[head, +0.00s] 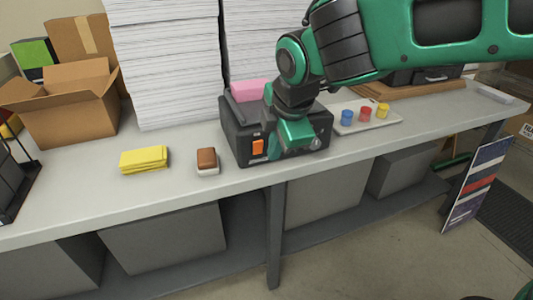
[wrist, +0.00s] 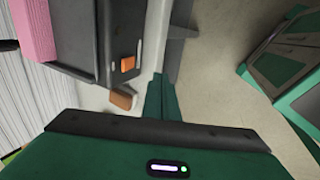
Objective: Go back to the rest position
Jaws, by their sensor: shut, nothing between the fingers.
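My gripper (head: 295,133) is at the end of my green arm, in front of the black laminator (head: 241,143) on the bench. In the wrist view my gripper (wrist: 160,78) has its green fingers together, with nothing between them. The laminator (wrist: 90,35) is at the upper left there, with its orange switch (wrist: 127,63) beside the fingers. The orange switch also shows in the head view (head: 258,147). My gripper hides part of the laminator's front in the head view. I cannot tell whether it touches the laminator.
The bench (head: 90,205) holds a yellow pad (head: 144,159), a brown-topped block (head: 207,160), an open carton (head: 70,115), tall paper stacks (head: 165,60) and a tray (head: 388,125) with small coloured cups. A pink block (head: 248,90) sits on the laminator. A sign board (head: 478,185) leans at the right.

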